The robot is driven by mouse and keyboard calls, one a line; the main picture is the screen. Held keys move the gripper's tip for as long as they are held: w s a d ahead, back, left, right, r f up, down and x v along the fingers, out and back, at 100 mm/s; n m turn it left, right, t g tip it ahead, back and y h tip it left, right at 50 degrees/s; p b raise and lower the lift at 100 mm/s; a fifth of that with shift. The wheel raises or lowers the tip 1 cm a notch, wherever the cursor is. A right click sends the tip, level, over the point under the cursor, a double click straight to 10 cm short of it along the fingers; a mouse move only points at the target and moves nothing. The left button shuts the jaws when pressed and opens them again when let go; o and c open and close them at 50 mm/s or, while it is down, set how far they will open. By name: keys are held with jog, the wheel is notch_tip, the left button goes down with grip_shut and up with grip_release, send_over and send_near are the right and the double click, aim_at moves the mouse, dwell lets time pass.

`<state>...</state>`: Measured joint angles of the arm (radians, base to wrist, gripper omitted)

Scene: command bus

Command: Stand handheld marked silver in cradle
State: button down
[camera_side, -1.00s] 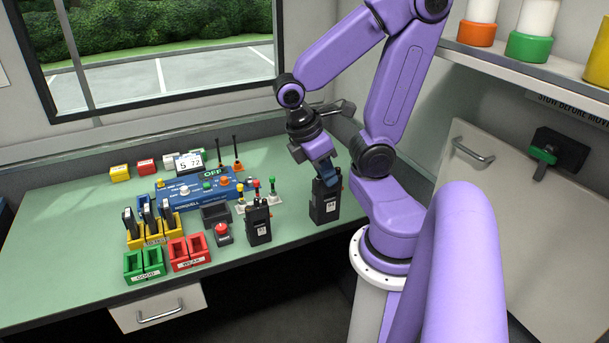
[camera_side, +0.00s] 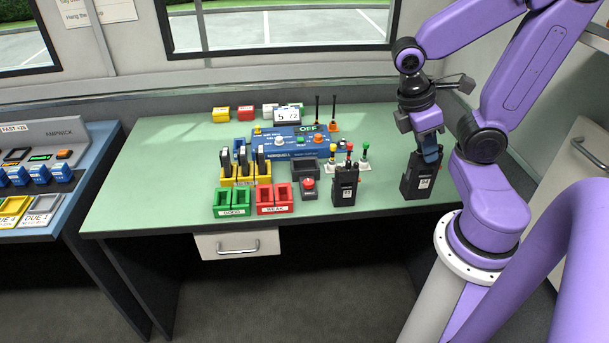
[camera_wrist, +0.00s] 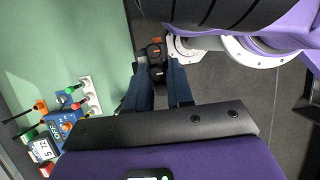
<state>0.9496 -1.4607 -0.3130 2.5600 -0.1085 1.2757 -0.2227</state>
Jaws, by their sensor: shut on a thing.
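A black handheld (camera_side: 419,184) stands upright near the right front edge of the green desk. My gripper (camera_side: 430,158) reaches down from above and its blue fingers are shut on the handheld's top. In the wrist view the handheld (camera_wrist: 156,68) shows between the two fingers (camera_wrist: 158,78). A second black handheld (camera_side: 344,188) stands upright to the left, near the front edge. Both have small white labels, too small to read. A dark open holder (camera_side: 305,169) sits behind a red button; I cannot tell for sure that it is the cradle.
Green bins (camera_side: 234,203), red bins (camera_side: 275,200) and yellow slots holding black packs (camera_side: 244,178) line the desk's front left. A red button (camera_side: 309,186) is beside the second handheld. A blue console (camera_side: 290,143) with knobs is behind. Bare desk lies at the left.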

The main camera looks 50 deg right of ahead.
jog(key=w+a+r+m, duration=0.1)
jog(key=w+a, duration=0.2)
jog(key=w, duration=0.5)
jog(key=w+a+r+m+y, duration=0.1)
jog(key=w+a+m, duration=0.1)
jog(key=w, duration=0.5)
jog(key=w+a+r+m, duration=0.1)
jog(key=w+a, duration=0.2)
jog(key=w, duration=0.5)
jog(key=w+d+f+n+h, duration=0.1)
jog(key=w+d+f+n, duration=0.3)
jog(key=w+d+f, duration=0.6)
jog(key=shift+w+d+f, duration=0.15)
jog(key=shift+w+f, duration=0.1)
jog(key=shift+f, duration=2.65)
jog(key=c, duration=0.6)
grip_release()
